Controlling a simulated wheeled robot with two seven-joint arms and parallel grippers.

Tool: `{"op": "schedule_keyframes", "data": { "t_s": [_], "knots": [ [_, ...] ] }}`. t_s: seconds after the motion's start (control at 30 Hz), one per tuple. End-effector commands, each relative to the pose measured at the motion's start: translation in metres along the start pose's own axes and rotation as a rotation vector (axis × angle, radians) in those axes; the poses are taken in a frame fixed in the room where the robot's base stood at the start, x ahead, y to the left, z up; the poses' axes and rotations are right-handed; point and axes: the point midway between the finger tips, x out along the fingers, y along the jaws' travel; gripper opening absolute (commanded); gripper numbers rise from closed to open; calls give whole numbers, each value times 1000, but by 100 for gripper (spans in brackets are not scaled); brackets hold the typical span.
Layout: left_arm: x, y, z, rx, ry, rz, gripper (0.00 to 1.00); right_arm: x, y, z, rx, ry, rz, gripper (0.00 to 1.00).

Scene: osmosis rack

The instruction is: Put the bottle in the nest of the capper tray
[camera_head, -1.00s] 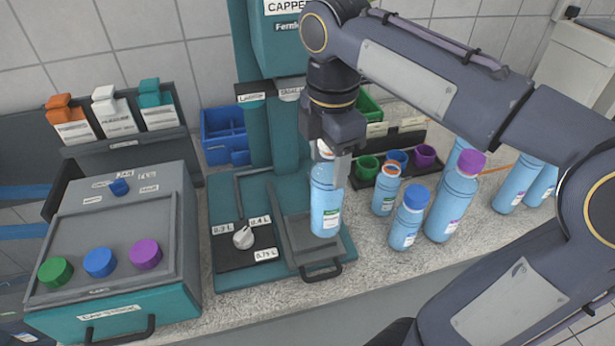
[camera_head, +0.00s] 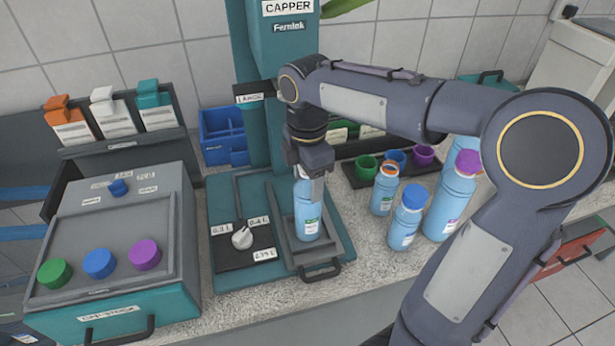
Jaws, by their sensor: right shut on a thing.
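A light blue bottle (camera_head: 308,212) with a white and green label is upright over the grey capper tray (camera_head: 318,254), which has a black front handle. My right gripper (camera_head: 308,174) is shut on the bottle's top from above and hides its neck. The bottle's base is within the tray's outline, at or very near its surface. Whether it touches the nest cannot be told, as the bottle covers it. The teal capper machine (camera_head: 285,55) stands behind, with its column just left of my gripper. My left gripper is not in view.
Several blue bottles stand on the right, including a blue-capped one (camera_head: 407,218) and a purple-capped one (camera_head: 452,198). A dark rack of colored caps (camera_head: 366,166) is behind them. A dial (camera_head: 242,238) is left of the tray. A cap-stock box (camera_head: 110,240) stands at left.

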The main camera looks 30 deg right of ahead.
Motion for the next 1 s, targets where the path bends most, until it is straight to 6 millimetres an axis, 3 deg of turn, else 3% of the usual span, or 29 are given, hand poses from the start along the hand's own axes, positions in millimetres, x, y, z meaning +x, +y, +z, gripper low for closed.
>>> {"op": "schedule_keyframes", "data": {
  "t_s": [0.27,0.3,0.43,0.77,0.87,1.0],
  "knots": [
    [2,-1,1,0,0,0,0,3,0,0,0,0,1,1],
    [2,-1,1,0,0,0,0,3,0,0,0,0,-1,58],
    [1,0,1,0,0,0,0,3,0,0,0,0,-1,75],
    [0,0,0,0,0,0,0,0,0,0,0,0,0,77],
    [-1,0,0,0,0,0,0,-8,0,0,0,0,1,77],
    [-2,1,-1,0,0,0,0,-34,1,0,0,1,4,77]
  ]
}}
